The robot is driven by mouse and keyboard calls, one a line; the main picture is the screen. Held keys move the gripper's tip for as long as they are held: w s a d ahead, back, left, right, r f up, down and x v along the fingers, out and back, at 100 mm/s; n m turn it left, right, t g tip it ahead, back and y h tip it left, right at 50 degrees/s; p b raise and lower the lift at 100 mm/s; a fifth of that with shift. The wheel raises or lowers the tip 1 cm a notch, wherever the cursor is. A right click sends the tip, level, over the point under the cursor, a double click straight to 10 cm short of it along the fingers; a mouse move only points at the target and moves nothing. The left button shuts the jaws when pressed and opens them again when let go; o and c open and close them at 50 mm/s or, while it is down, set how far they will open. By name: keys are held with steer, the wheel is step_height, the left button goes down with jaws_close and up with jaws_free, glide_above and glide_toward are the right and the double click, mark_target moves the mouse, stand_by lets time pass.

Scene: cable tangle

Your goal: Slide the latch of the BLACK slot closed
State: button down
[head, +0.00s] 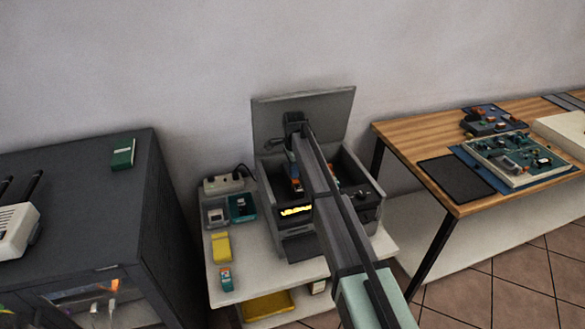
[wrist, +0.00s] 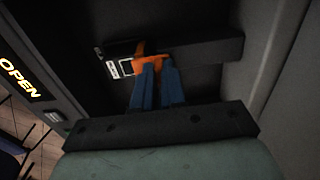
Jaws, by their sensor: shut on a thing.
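A grey box (head: 372,212) with its lid raised stands on the low white table. My gripper (head: 295,176) reaches down inside it. In the wrist view my gripper (wrist: 156,64) has its two blue fingers on an orange piece (wrist: 152,61), which looks like the latch. The fingers are shut on it, with a narrow gap between them. The orange piece lies across a dark bar-shaped slot housing (wrist: 210,51) on the box's inner wall. A small white label (wrist: 126,67) sits just left of it. The fingers partly hide the latch, and I cannot read the slot's colour name.
A lit yellow "OPEN" sign (wrist: 20,79) is on the box front; its raised lid (head: 300,112) stands behind. Small trays, a yellow block (head: 221,247) and a power strip (head: 224,184) lie left of the box. A wooden table (head: 440,150) with circuit boards stands right.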

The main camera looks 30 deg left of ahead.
steer(key=shift+s+d, duration=0.2)
steer(key=c, duration=1.2)
jaws_free()
steer(key=shift+r, duration=0.1)
step_height(320, 180, up, 14)
steer(key=shift+f, duration=0.2)
steer(key=shift+w, duration=0.1)
